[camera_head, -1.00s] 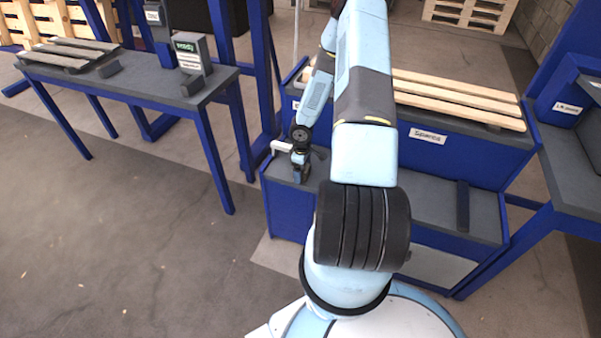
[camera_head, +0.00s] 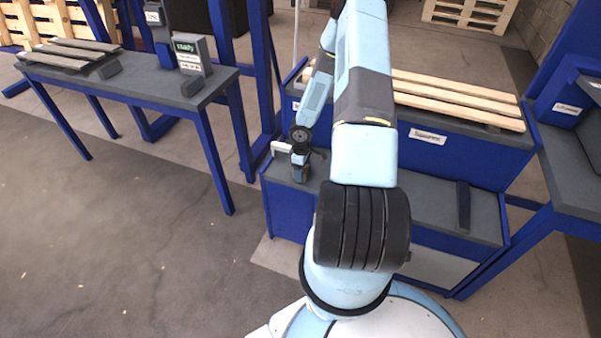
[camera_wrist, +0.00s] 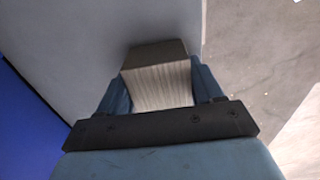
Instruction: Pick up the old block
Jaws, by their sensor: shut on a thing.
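In the wrist view, a block (camera_wrist: 158,85) with a dark grey face and a pale, ribbed face sits between the two blue fingers of my gripper (camera_wrist: 160,88). My gripper is shut on it from both sides. The block is over or on a grey surface; I cannot tell whether it touches it. In the head view, my gripper (camera_head: 300,172) points down at the left end of the low grey bench top (camera_head: 420,190). The block cannot be made out there.
Pale wooden boards (camera_head: 455,92) lie on the blue box behind. A left table (camera_head: 140,82) carries grey boards, small dark blocks and a display box (camera_head: 190,55). A blue-framed station (camera_head: 565,140) stands at right.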

